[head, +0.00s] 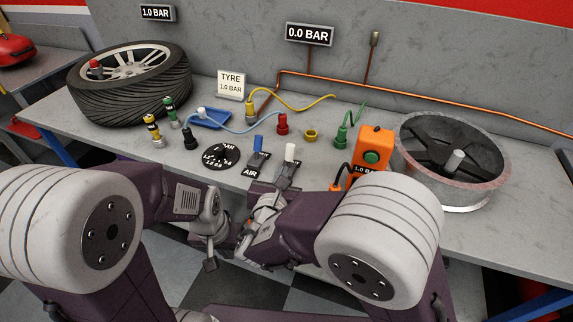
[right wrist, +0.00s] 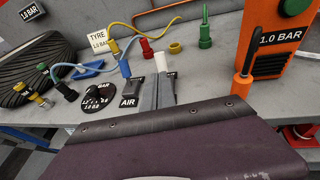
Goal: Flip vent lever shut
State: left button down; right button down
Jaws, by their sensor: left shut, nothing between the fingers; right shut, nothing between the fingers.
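A white lever (head: 290,153) stands up from a black plate near the bench's front edge; I take it as the vent lever. Its label is hidden by my right gripper. A blue lever (head: 258,142) on a plate marked AIR stands just left of it. In the right wrist view the white lever (right wrist: 159,63) rises right behind the fingertips. My right gripper (head: 286,177) is shut and empty, close in front of the white lever; I cannot tell whether it touches. My left gripper (head: 210,264) points down in front of the bench, shut and empty.
A black dial (head: 222,156) lies left of the levers. An orange box (head: 371,150) with a green button stands to their right. Coloured connectors and hoses lie behind. A tyre (head: 130,85) and a metal drum (head: 453,160) flank them. A sign (head: 309,34) reads 0.0 BAR.

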pick_arm(q)
jog(key=shift+r, duration=0.2)
pick_arm(e)
jog(key=v, duration=0.3)
jog(key=shift+s, duration=0.15)
jog(key=shift+s+r, duration=0.1)
